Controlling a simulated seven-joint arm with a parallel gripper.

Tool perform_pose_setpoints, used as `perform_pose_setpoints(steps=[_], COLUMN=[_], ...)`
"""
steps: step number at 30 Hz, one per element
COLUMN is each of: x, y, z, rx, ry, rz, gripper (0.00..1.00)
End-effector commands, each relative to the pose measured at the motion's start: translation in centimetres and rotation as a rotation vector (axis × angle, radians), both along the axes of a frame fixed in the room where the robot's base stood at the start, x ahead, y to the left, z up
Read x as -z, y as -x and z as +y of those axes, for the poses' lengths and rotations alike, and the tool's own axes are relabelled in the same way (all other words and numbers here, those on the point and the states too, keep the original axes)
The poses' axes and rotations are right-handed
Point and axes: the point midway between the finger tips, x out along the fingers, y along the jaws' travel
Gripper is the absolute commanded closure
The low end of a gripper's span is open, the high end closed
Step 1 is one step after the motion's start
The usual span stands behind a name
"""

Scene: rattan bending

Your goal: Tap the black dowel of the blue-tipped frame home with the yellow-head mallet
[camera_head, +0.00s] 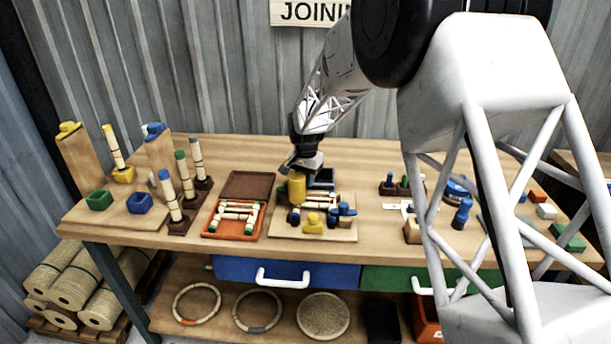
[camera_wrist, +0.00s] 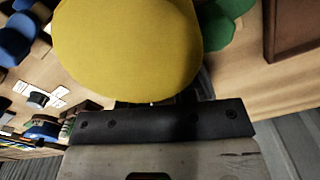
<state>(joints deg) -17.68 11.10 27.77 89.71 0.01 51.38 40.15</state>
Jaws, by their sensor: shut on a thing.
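My gripper (camera_head: 304,163) is shut on the yellow-head mallet (camera_head: 297,187) and holds it upright above the left part of a wooden board on the bench. The mallet's yellow head also fills the upper middle of the wrist view (camera_wrist: 130,45). Its handle is mostly hidden. On the board, pale rattan pieces of a frame (camera_head: 322,199) lie just right of the mallet, among blue and yellow blocks (camera_head: 313,222). The frame's blue tip and the black dowel are too small or hidden to make out.
An orange tray (camera_head: 211,233) with pale rattan pieces lies left of the board. Stands with upright rods (camera_head: 186,178) are farther left. Blue pegs (camera_head: 462,213) and small blocks stand to the right. Bare bench (camera_head: 230,160) shows at the back.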

Motion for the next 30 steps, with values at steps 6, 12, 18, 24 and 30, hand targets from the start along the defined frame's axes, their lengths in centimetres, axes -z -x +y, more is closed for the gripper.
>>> perform_pose_setpoints(steps=[6,12,18,24,30], x=[-0.2,-1.4,-2.9,-3.5,-3.5], y=[0.0,0.0,0.0,0.0,0.0], z=[0.0,0.0,0.0,0.0,0.0], rx=[0.000,0.000,0.000,0.000,0.000], ry=[0.000,-0.001,-0.001,0.000,0.000], rz=[0.000,-0.001,-0.001,0.000,0.000], gripper=[1.00,1.00,1.00,1.00,1.00])
